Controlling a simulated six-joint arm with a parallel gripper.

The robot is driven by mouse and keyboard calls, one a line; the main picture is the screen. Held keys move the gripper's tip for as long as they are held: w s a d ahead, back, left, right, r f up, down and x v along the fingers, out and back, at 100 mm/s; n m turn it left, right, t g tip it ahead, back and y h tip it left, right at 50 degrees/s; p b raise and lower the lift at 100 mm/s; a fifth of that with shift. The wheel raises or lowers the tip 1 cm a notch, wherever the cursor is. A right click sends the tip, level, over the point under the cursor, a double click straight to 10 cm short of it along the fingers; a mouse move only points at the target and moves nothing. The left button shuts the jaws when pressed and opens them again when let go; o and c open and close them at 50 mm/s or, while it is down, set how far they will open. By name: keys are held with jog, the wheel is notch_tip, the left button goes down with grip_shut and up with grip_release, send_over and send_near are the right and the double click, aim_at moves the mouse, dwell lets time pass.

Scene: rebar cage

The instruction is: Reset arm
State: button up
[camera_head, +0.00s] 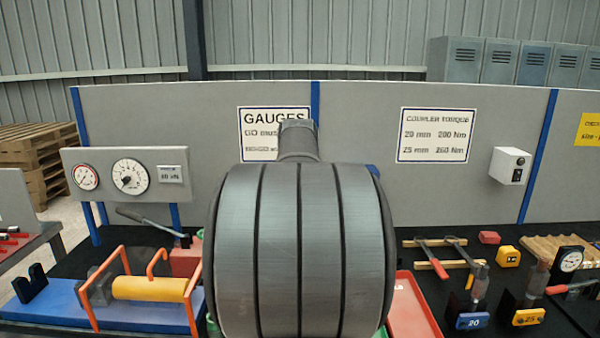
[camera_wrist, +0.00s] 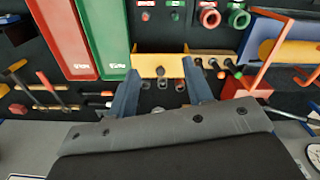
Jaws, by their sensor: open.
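My gripper (camera_wrist: 160,86) shows in the wrist view, with its two blue-grey fingers spread apart. A yellow plate (camera_wrist: 159,65) with a dark hole lies beyond and between the fingertips. I cannot tell how far it is from them, and nothing is seen clamped. In the head view a large grey ribbed link of my arm fills the middle and hides the bench behind it; my gripper is not seen there.
The wrist view shows a red tray (camera_wrist: 63,38), a green tray (camera_wrist: 107,35) and several red and green rings. In the head view, a blue-based rig with a yellow cylinder (camera_head: 150,288) stands left, and hammers, gauges and labelled blocks lie right. A grey panel (camera_head: 360,95) stands behind.

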jog(key=shift+m+t+h, duration=0.4)
jog(key=shift+m+t, duration=0.3)
jog(key=shift+m, duration=0.2)
jog(key=d, duration=0.2)
jog(key=d+r, duration=0.1)
jog(key=d, duration=0.2)
jog(key=shift+s+d+r, duration=0.3)
jog(key=shift+s+r, duration=0.05)
jog(key=shift+r, duration=0.05)
jog(key=a+f+n+g, duration=0.1)
jog(key=a+f+n, duration=0.1)
jog(key=a, duration=0.4)
notch_tip(320, 180, down, 16)
jog(key=shift+w+d+y, duration=0.15)
jog(key=shift+w+y, duration=0.2)
jog(key=shift+y, duration=0.05)
jog(key=shift+r, duration=0.2)
